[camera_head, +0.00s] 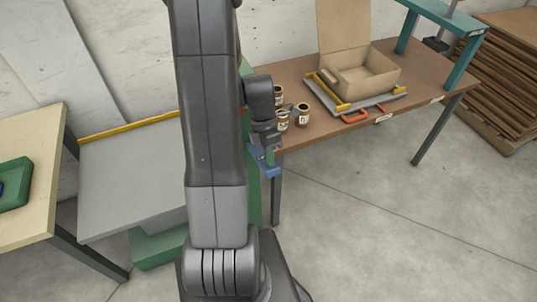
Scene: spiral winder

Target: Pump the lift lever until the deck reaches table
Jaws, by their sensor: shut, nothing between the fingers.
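The lift deck (130,170) is a grey platform with a yellow strip along its back edge, left of my arm. It sits over a green base (158,248), between a tan table (30,218) and a brown table (330,128). My arm covers the deck's right part. My gripper (266,158) points down near the brown table's left end, beside a green upright (254,195). It is shut with nothing held. A blue piece shows at its tip; I cannot tell whether it touches the lever. I cannot make out the lift lever clearly.
Several labelled jars (302,114) stand close to the right of my gripper. An open cardboard box (365,75) sits on a grey tray with yellow corners. A teal frame (462,62) stands at the right. The floor (400,220) in front is clear.

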